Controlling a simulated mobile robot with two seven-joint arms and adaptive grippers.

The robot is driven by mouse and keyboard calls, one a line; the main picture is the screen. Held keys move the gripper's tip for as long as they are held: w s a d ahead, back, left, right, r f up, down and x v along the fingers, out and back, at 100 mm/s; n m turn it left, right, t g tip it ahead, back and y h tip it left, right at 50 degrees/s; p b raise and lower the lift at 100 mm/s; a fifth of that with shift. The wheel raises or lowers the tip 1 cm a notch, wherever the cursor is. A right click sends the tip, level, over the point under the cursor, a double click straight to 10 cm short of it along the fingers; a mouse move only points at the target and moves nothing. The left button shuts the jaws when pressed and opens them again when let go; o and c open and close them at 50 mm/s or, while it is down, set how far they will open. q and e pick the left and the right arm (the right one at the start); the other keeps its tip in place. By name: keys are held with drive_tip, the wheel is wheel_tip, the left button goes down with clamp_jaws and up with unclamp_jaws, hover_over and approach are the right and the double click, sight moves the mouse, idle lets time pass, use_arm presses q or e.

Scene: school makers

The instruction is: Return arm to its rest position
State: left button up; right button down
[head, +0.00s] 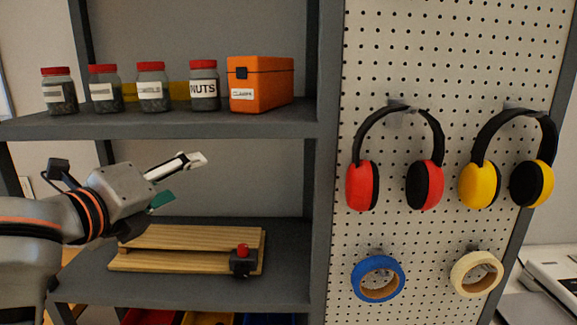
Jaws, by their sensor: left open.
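My left arm comes in from the left of the head view. Its left gripper (179,181) is open and empty, in front of the gap between the upper and middle shelves. One pale finger points right and a little up; a green-tipped part shows below it. The gripper appears above the wooden board with a black clamp-like piece and red knob (190,237), apart from it. My right gripper is not in view.
The upper shelf (200,124) holds several red-lidded jars (152,88) and an orange box (262,84). A pegboard (440,60) at right carries red earmuffs (362,186), yellow earmuffs (476,186), blue tape (362,279) and cream tape (461,277). Coloured bins sit below.

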use_arm(q)
drive_tip(key=s+a+f+n+g+y, duration=0.1)
drive_tip(key=a+f+n+y, duration=0.2)
drive_tip(key=f, duration=0.6)
drive_tip(key=s+a+f+n+g, duration=0.1)
drive_tip(key=a+f+n, duration=0.1)
drive_tip(key=f+n, duration=0.55)
drive_tip(key=s+a+f+n+g+y, duration=0.1)
drive_tip(key=a+f+n+y, duration=0.15)
drive_tip(key=f, duration=0.75)
drive_tip(key=s+a+f+n+g+y, duration=0.25)
drive_tip(key=s+a+f+n, duration=0.25)
drive_tip(key=s+f, duration=0.5)
drive_tip(key=s+a+f+n+g+y, duration=0.1)
drive_tip(key=s+a+f+n+g, duration=0.3)
drive_tip(key=s+f, duration=0.5)
drive_tip(key=w+d+f+n+t+h, duration=0.2)
drive_tip(key=d+f+t+h, duration=0.3)
drive_tip(key=d+f, duration=0.8)
drive_tip(key=shift+w+d+f+n+h, duration=0.2)
drive_tip(key=shift+d+n+h, duration=0.4)
drive_tip(key=shift+d+h, duration=0.65)
